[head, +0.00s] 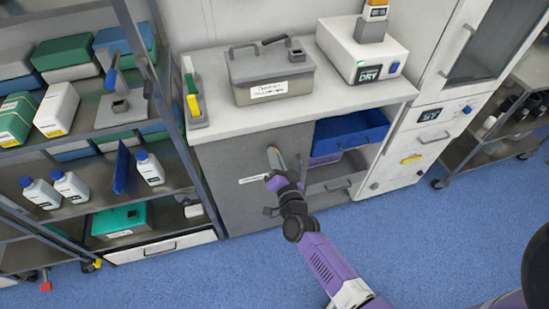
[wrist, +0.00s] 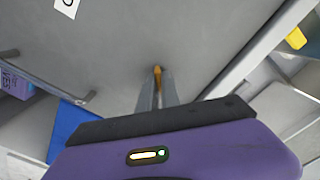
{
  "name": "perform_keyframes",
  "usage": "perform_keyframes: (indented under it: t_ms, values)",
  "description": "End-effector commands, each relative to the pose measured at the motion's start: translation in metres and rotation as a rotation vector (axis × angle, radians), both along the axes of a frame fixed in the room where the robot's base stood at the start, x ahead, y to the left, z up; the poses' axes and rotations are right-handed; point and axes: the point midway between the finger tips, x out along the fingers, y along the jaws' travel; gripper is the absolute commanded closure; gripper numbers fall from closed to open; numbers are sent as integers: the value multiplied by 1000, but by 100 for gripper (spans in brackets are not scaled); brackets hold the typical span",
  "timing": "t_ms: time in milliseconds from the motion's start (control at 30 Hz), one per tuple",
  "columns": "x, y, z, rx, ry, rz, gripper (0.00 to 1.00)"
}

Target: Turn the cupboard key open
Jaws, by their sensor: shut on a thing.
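The cupboard (head: 225,180) is a grey door under the white counter, with a small white label on it. My gripper (head: 273,152) reaches to the right part of this door in the head view. In the wrist view my gripper (wrist: 158,80) has its two fingers close together on a small yellow-orange key (wrist: 157,70) against the grey door. Most of the key is hidden between the fingers, so its turn angle cannot be told. The door looks shut.
A grey box (head: 270,75) and a white DRY device (head: 362,50) stand on the counter (head: 215,122). A shelf rack (head: 165,100) with bottles and boxes is at the left. The blue floor in front is clear.

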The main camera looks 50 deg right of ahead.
Motion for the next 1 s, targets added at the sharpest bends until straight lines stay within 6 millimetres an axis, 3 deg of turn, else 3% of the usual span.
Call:
perform_keyframes:
  t_ms: [600,1000]
  values:
    - [-1,-1,-3,467,-316,-1,100]
    - [-1,-1,-3,651,-440,-1,100]
